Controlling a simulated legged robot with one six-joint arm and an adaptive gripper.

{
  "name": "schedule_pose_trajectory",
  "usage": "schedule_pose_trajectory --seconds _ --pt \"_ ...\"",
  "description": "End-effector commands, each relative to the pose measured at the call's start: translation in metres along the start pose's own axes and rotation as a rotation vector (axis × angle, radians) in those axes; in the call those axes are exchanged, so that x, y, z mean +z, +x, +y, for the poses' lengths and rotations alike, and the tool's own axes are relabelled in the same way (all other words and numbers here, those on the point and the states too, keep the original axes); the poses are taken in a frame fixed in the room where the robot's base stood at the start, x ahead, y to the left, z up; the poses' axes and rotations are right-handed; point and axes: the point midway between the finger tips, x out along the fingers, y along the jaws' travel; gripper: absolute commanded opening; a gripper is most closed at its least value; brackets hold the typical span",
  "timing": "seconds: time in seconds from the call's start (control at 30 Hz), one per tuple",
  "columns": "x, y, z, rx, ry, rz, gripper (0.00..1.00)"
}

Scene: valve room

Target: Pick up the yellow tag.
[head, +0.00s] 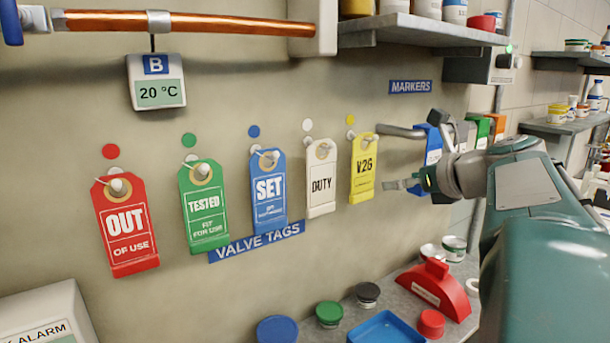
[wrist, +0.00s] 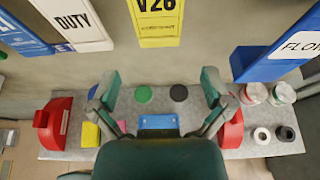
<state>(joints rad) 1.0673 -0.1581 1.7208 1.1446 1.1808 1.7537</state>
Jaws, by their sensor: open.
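The yellow tag (head: 362,170), marked V26, hangs on a peg at the right end of a row of valve tags on the wall. It also shows at the top middle of the wrist view (wrist: 158,28), with its upper part cut off. My gripper (head: 393,158) is open and empty, just right of the yellow tag in the head view. In the wrist view, its two fingers (wrist: 160,78) are spread wide, and the tag lies above the gap between them. I see no contact with the tag.
The white DUTY tag (head: 321,178) hangs close on the left, with blue, green and red tags farther left. Blue, green and orange holders (head: 433,143) are on the right. A bench below bears a red holder (head: 437,290), a blue tray (head: 385,329) and several lids.

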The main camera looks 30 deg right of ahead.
Motion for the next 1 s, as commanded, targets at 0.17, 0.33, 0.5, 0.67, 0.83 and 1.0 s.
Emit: schedule_pose_trajectory --seconds 0.17,0.33,0.5,0.67,0.83,1.0 --pt "-0.001 0.031 0.002 0.007 -0.001 0.003 1.00" --pt "-0.001 0.049 0.001 0.004 -0.003 0.003 1.00" --pt "-0.001 0.067 0.002 0.006 -0.003 0.004 1.00" --pt "-0.001 0.092 0.002 0.005 -0.004 0.004 1.00" --pt "-0.001 0.103 0.002 0.002 -0.005 0.004 1.00" --pt "-0.001 0.103 0.001 0.002 -0.005 0.003 1.00"
